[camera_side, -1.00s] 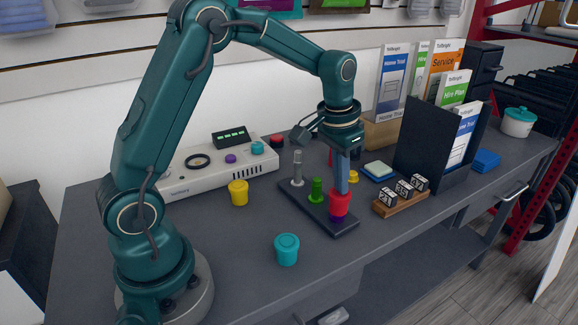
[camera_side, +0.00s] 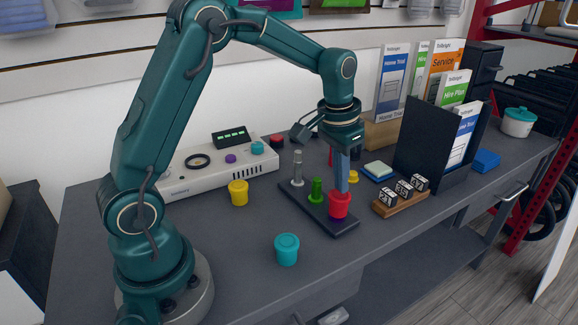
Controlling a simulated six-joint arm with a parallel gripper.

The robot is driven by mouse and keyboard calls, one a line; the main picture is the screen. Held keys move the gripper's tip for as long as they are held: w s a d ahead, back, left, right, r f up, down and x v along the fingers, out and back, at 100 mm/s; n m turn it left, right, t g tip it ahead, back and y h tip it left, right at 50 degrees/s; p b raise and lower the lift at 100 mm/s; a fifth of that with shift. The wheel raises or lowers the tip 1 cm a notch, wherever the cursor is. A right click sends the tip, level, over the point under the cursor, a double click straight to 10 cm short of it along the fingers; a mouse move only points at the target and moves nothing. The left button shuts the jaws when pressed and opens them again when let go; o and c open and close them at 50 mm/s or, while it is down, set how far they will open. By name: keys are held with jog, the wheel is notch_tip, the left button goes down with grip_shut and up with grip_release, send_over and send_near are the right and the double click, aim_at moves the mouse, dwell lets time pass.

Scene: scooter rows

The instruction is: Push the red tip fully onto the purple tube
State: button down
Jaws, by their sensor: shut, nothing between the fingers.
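The red tip (camera_side: 340,204) sits upright over the purple tube at the right end of a dark rack (camera_side: 312,208). Only a thin sliver of the purple tube (camera_side: 337,218) shows under the red rim; the rest is hidden inside the tip. My gripper (camera_side: 342,188) is shut and points straight down. Its fingertips are at the top of the red tip, apparently touching it, with nothing held between them.
A green tube (camera_side: 316,190) and a grey tube (camera_side: 297,168) stand on the same rack. A yellow cup (camera_side: 238,192) and a teal cup (camera_side: 287,249) stand on the table. Number blocks (camera_side: 403,190) and a dark brochure holder (camera_side: 432,150) are to the right.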

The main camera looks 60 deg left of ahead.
notch_tip(320, 180, up, 8)
jog(key=shift+f, duration=0.15)
dwell(0.9)
jog(key=s+d+r+t, duration=0.3)
jog(key=s+d+r, duration=0.1)
jog(key=s+r, duration=0.4)
jog(key=s+f, duration=0.8)
jog(key=s, duration=0.2)
jog(key=shift+s+d+f+t, duration=0.2)
jog(key=shift+d+f+t, duration=0.15)
jog(key=shift+d+t, duration=0.05)
